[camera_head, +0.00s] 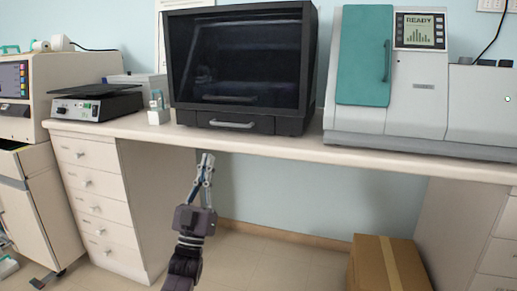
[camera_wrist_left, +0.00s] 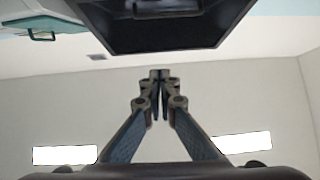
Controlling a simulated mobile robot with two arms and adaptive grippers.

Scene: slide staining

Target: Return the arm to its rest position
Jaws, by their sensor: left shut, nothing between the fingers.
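My left gripper (camera_head: 207,157) points upward in front of the bench's front edge, in the head view. Its fingers are shut with nothing between them. In the left wrist view the closed fingertips (camera_wrist_left: 159,74) show in the middle, below the underside of a dark box-shaped machine. In the head view this is a black machine (camera_head: 240,60) with a glass front and a handle below. The gripper is apart from it. My right gripper is not in view.
The white bench (camera_head: 290,149) carries a grey machine (camera_head: 418,90) with a teal door at right and a flat black-topped device (camera_head: 95,103) at left. A cardboard box (camera_head: 388,265) stands on the floor at right. Drawers (camera_head: 95,190) flank the open knee space.

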